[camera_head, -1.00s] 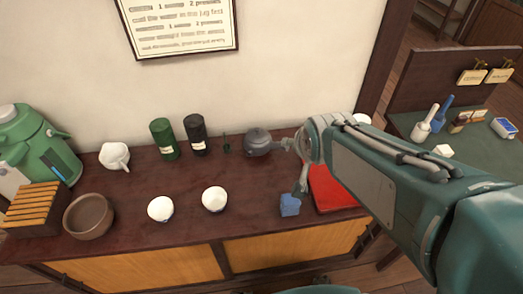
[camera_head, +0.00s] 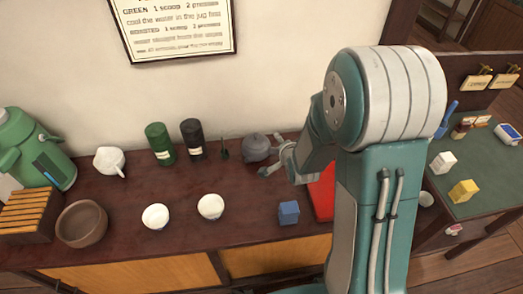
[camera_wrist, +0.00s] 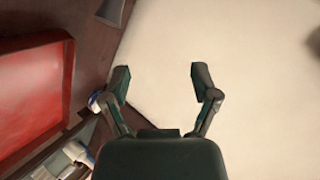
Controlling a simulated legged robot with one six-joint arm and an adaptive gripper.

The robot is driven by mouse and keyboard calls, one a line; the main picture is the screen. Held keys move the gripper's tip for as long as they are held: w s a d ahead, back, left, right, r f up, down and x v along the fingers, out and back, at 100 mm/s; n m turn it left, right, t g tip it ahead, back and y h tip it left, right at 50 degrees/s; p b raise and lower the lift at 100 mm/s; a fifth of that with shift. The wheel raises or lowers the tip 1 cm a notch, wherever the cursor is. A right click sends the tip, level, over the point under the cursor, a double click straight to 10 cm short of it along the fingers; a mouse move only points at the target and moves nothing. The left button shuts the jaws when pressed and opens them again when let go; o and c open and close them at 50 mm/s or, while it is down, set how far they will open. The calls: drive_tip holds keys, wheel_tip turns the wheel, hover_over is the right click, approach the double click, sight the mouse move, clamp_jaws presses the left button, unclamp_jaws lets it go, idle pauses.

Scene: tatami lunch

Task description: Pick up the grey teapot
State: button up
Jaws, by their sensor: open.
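The grey teapot (camera_head: 256,147) stands upright at the back of the dark wooden counter, near the wall, in the head view. My gripper (camera_head: 273,160) is just to its right and slightly in front, with its fingers spread. Whether a finger touches the pot cannot be told. In the wrist view my gripper (camera_wrist: 160,80) is open, with nothing between its fingers but pale wall behind. I cannot make out the teapot for sure in that view.
A dark whisk (camera_head: 223,149), a black canister (camera_head: 193,139) and a green canister (camera_head: 160,144) stand left of the pot. A blue cube (camera_head: 288,212) and a red tray (camera_head: 322,195) lie in front and right. White cups (camera_head: 210,206) stand toward the front. The wall (camera_head: 290,80) is close behind.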

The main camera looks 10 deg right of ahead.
sight(273, 151)
drive_tip(key=f+m, duration=0.1)
drive_tip(key=f, duration=0.2)
drive_tip(key=f+m+t, duration=0.1)
drive_tip(key=f, duration=0.2)
drive_tip(key=f+m+t, duration=0.1)
drive_tip(key=f+m, duration=0.1)
drive_tip(key=f, duration=0.1)
drive_tip(key=shift+a+f+y, duration=0.25)
drive_tip(key=shift+f+y, duration=0.05)
drive_tip(key=shift+f, duration=0.1)
drive_tip(key=x, duration=0.5)
drive_tip(key=shift+w, duration=0.15)
drive_tip(key=shift+f+x, duration=0.15)
drive_tip(key=shift+x, duration=1.25)
drive_tip(key=shift+f+x, duration=0.15)
drive_tip(key=shift+x, duration=1.2)
clamp_jaws()
